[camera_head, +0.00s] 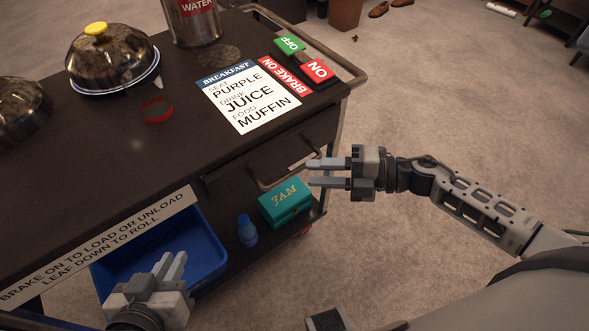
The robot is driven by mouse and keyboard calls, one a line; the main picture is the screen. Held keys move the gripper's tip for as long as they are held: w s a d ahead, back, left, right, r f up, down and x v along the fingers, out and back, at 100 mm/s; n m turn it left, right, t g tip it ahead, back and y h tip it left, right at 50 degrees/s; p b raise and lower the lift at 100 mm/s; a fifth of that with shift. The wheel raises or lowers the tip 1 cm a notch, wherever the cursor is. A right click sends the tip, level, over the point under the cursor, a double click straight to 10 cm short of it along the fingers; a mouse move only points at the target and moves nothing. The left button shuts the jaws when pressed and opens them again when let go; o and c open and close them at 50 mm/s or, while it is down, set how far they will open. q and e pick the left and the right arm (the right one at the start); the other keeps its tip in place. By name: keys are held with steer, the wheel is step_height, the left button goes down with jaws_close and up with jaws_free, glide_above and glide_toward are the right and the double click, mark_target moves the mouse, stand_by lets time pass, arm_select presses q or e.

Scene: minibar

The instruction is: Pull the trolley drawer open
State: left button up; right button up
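The trolley (60,180) has a dark top, with a dark drawer front (235,178) under its near right end. The drawer looks shut. A metal bar handle (277,182) stands out from its front. My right gripper (308,173) is at the handle's right part, its fingers pointing left, one above the other with a gap. I cannot tell whether the bar lies between the fingertips. My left gripper (174,255) is low at the left, in front of the blue bin, with a small gap between its fingers and nothing in it.
Below the drawer, a teal JAM box (286,202) and a blue bottle (247,231) stand beside a blue bin (208,262).

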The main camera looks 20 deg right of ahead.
mark_target(295, 171)
steer(key=x, duration=0.5)
steer(key=shift+w+a, duration=0.15)
jaws_close()
